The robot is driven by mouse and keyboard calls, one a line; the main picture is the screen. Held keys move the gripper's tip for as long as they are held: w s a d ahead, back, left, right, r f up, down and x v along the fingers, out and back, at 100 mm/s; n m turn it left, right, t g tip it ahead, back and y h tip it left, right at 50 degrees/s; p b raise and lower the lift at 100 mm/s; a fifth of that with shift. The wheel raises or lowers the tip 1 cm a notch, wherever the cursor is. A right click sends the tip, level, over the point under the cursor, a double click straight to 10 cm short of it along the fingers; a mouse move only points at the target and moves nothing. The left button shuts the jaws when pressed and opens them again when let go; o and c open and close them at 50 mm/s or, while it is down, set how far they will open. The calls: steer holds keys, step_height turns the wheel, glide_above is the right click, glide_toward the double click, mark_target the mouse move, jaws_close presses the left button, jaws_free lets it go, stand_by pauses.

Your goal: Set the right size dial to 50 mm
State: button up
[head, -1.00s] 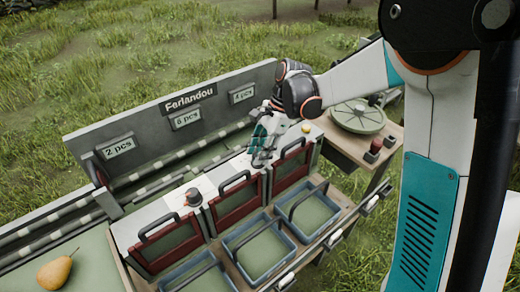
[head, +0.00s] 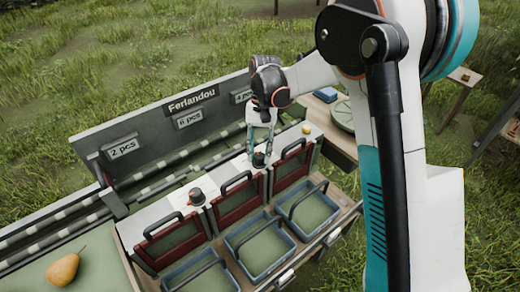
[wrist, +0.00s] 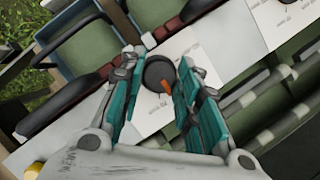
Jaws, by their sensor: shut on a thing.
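The right size dial (head: 259,159) is a dark round knob on a white plate between two red-framed gates. In the wrist view the dial (wrist: 159,70) has an orange pointer toward the lower right; the numbers on its plate are too small to read. My gripper (head: 261,150) reaches down from above, its teal fingers on either side of the dial. In the wrist view my gripper (wrist: 157,68) is shut on the dial. The left size dial (head: 197,196) stands free on its own white plate, lower left in the head view.
Blue crates (head: 257,247) stand in front of the red gates (head: 228,206). A grey board with "2 pcs" and "6 pcs" signs (head: 188,118) rises behind. A pear (head: 63,269) lies at lower left. A yellow knob (head: 306,128) sits right of my gripper.

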steer(key=n+h, duration=0.1)
steer(key=n, duration=0.3)
steer(key=shift+a+n+h+p, duration=0.15)
steer(key=shift+n+h+p, duration=0.15)
steer(key=shift+h+p, duration=0.1)
steer(key=n, duration=0.2)
steer(key=n+h, duration=0.1)
steer(key=n, duration=0.1)
steer(key=shift+a+n+t+h, duration=0.1)
steer(key=shift+n+t+h, duration=0.2)
steer(key=shift+t, duration=0.1)
steer(key=n+t+h, duration=0.1)
steer(key=n, duration=0.3)
steer(key=shift+s+a+n+p, duration=0.1)
steer(key=shift+s+n+p, duration=0.05)
steer(key=shift+n+p, duration=0.2)
steer(key=shift+s+n+t+h, duration=0.1)
steer(key=shift+n+t+h, duration=0.25)
steer(key=shift+n, duration=0.7)
steer(key=shift+n+t+h, duration=0.15)
steer(key=shift+n+t, duration=0.3)
steer(key=shift+n, duration=0.55)
steer(key=o, duration=1.1)
